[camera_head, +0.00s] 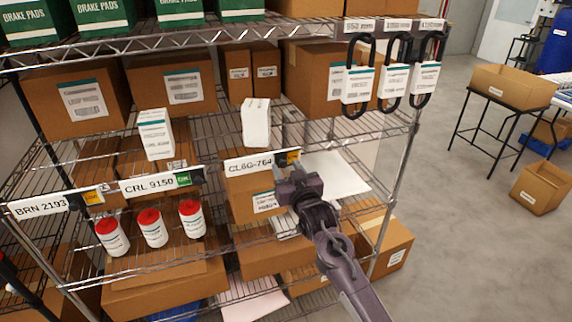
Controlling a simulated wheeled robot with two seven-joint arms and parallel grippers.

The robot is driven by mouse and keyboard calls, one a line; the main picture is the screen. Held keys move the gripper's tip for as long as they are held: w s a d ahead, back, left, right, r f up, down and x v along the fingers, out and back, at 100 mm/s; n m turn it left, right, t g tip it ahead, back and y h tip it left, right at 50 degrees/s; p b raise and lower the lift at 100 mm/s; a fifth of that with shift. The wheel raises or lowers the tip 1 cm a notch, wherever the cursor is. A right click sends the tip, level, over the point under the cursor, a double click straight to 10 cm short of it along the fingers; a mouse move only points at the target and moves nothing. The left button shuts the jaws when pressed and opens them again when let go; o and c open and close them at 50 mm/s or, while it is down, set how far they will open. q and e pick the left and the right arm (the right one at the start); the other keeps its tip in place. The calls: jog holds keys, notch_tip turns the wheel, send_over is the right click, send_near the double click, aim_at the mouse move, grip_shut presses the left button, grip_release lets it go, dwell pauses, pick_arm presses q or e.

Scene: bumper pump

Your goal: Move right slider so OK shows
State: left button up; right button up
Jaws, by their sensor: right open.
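The right label holder (248,165) reads "CL8G-764" on the middle shelf's front edge. The left holder (40,206) reads "BRN 2193" and shows a yellow patch (92,197). My right gripper (295,174) is open, just below and right of the right slider. Whether they touch is unclear. My left gripper is not in view.
A wire rack (410,150) holds brown boxes and white cartons. Several red-capped white bottles (152,228) stand on the shelf below the labels. Open floor (470,240) lies right of the rack.

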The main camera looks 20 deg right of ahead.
aim_at(295, 156)
jog(key=shift+w, duration=0.4)
grip_shut()
jog(key=shift+d, duration=2)
jog(key=shift+c, duration=1.5)
grip_release()
jog(key=o, duration=0.3)
jog(key=shift+d, duration=0.1)
